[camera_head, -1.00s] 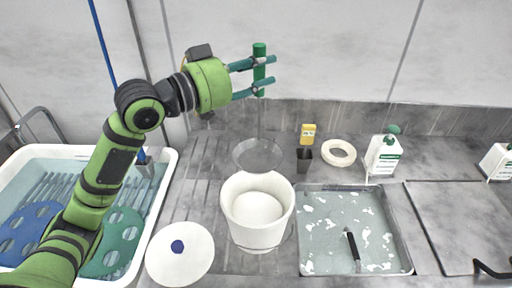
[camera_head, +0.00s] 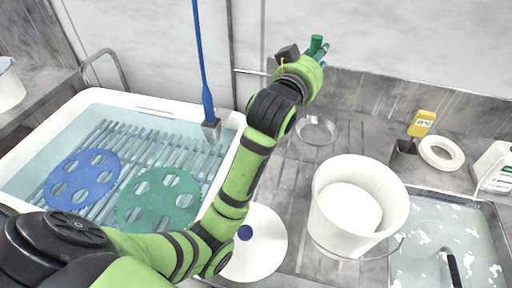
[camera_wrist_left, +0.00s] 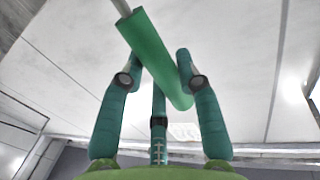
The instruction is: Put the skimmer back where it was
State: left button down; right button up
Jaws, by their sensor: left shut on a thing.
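The skimmer has a green handle (camera_head: 316,44) and a shallow round mesh bowl (camera_head: 317,130). My left gripper (camera_head: 320,56) is shut on the handle at the back of the bench, near the wall. In the left wrist view, the fingers (camera_wrist_left: 156,68) are on either side of the green handle (camera_wrist_left: 150,50), with the thin rod at its upper end. In the head view most of the rod is hidden behind my wrist. The bowl is behind and left of the white bucket (camera_head: 332,222); I cannot tell if it touches the bench. My right gripper is out of view.
A white tub (camera_head: 232,118) of liquid with blue and green discs stands left, a blue-handled brush (camera_head: 208,105) at its edge. A dark cup (camera_head: 402,155), white ring (camera_head: 441,153) and metal tray (camera_head: 425,190) are right.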

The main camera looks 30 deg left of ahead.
pick_arm(q)
jog(key=shift+w+a+f+n+y, duration=0.15)
jog(key=shift+a+f+n+y, duration=0.3)
jog(key=shift+a+f, duration=0.25)
jog(key=a+f+p, duration=0.2)
jog(key=a+f, duration=0.8)
jog(key=a, duration=0.1)
jog(key=shift+s+a+f, duration=0.35)
jog(key=shift+f, duration=0.05)
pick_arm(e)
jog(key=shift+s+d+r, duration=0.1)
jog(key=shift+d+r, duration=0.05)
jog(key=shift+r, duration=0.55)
pick_arm(q)
jog(key=shift+f, duration=0.15)
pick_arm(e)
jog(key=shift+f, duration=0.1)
pick_arm(q)
jog(key=c, duration=0.9)
grip_release()
